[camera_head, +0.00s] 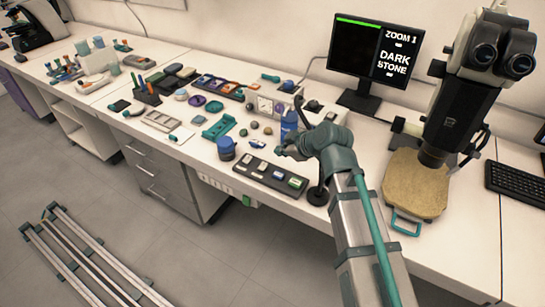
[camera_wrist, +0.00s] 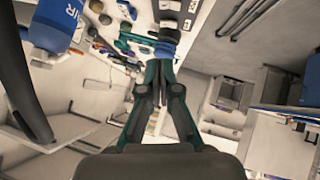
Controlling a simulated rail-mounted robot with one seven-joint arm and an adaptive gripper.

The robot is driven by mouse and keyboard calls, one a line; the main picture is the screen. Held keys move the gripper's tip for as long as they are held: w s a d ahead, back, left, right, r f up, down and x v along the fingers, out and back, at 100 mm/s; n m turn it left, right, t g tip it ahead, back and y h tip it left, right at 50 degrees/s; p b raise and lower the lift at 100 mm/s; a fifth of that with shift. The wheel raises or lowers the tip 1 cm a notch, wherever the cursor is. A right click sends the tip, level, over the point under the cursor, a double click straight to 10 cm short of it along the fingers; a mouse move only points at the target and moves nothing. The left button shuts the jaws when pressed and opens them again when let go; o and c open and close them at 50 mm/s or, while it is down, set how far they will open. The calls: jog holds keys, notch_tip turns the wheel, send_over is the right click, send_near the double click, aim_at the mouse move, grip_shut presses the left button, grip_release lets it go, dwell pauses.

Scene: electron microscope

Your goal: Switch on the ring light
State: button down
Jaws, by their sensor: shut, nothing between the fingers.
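The microscope (camera_head: 462,105) stands at the right of the bench with its dark lower barrel over a tan stage (camera_head: 415,185). I cannot make out a separate ring light or its switch, nor tell whether it is lit. A pale box with round dials (camera_head: 265,106) stands behind a blue bottle, left of my arm; it may be a control unit. My gripper (camera_head: 287,151) is low over the bench, left of the stage and in front of the bottle. In the wrist view my gripper (camera_wrist: 157,66) is shut and empty, its fingers pointing towards the cluttered bench.
The monitor (camera_head: 375,50) reads "ZOOM 1" and "DARK STONE". The blue bottle (camera_head: 289,126) is close to my gripper and shows in the wrist view (camera_wrist: 52,28). A dark tray (camera_head: 270,174) lies at the front edge. A keyboard (camera_head: 517,183) is far right.

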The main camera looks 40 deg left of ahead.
jog(key=p, duration=0.1)
send_over(263, 161)
jog(key=s+d, duration=0.2)
jog(key=d, duration=0.1)
jog(key=f, duration=0.6)
jog(key=shift+w+a+f, duration=0.15)
jog(key=shift+a+f, duration=0.05)
jog(key=shift+w+f+p, duration=0.15)
jog(key=shift+f, duration=0.45)
jog(key=shift+w+f+p, duration=0.15)
jog(key=shift+f, duration=0.4)
jog(key=shift+w+f, duration=0.25)
jog(key=shift+f, duration=0.65)
